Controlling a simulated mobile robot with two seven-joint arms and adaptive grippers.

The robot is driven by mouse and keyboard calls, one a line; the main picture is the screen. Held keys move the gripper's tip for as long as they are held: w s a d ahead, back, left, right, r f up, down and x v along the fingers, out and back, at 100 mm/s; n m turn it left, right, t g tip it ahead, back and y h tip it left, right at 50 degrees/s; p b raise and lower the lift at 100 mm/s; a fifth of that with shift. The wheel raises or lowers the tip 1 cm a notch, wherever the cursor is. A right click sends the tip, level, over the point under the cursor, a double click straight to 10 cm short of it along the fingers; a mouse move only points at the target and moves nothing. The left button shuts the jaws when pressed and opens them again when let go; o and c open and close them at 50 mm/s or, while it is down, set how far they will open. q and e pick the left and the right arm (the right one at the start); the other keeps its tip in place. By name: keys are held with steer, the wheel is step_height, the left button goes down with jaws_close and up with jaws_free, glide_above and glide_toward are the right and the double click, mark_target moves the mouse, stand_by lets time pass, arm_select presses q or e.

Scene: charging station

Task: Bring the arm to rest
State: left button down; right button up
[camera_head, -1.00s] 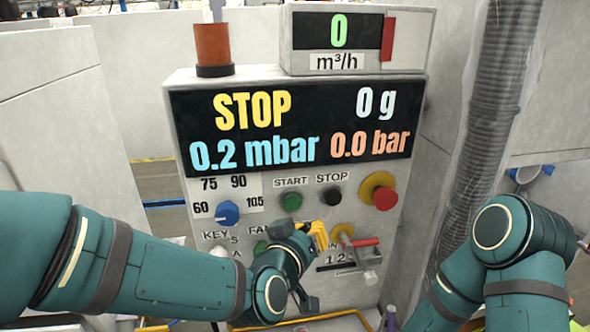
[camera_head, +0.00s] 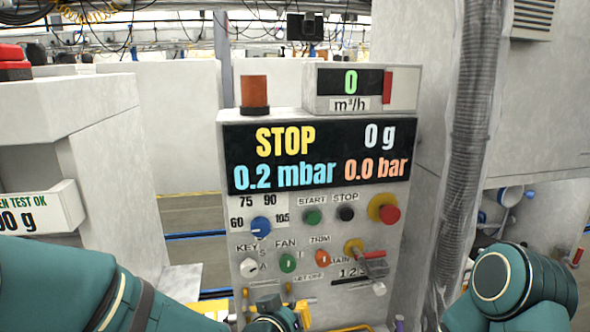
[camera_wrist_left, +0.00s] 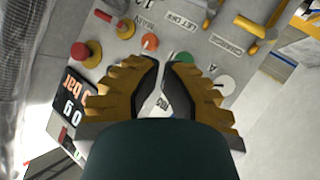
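My left arm comes in low from the left in the head view, with its gripper end (camera_head: 278,318) at the bottom edge, below the panel controls and partly cut off. In the left wrist view the two yellow, ridged fingers of my left gripper (camera_wrist_left: 162,75) stand a little apart, with a narrow gap. The panel shows through it and nothing is held. My right arm's bent teal joint (camera_head: 505,280) is at the lower right of the head view; its gripper is out of view.
The control panel (camera_head: 240,215) has a blue knob (camera_head: 261,227), a red stop button (camera_head: 389,214) and a red-handled lever (camera_head: 373,254). A ribbed hose (camera_head: 465,150) hangs at its right. Yellow handles (camera_wrist_left: 212,12) project near the left gripper. A cabinet (camera_head: 110,130) stands at left.

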arm_select(q)
steer(key=s+a+f+g, duration=0.3)
steer(key=s+f, duration=0.1)
steer(key=f, duration=0.6)
steer(key=s+a+f+n+g, duration=0.1)
steer(key=s+a+f+g, duration=0.2)
steer(key=f, duration=0.7)
steer(key=s+a+f+g+y, duration=0.1)
steer(key=s+a+f+g, duration=0.2)
steer(key=s+f, duration=0.4)
step_height(320, 180, down, 4)
steer(key=shift+a+r+g, duration=0.15)
steer(key=shift+a+g, duration=0.25)
steer(key=shift+g, duration=0.1)
arm_select(e)
steer(key=shift+w+f, duration=0.1)
steer(key=shift+w, duration=0.05)
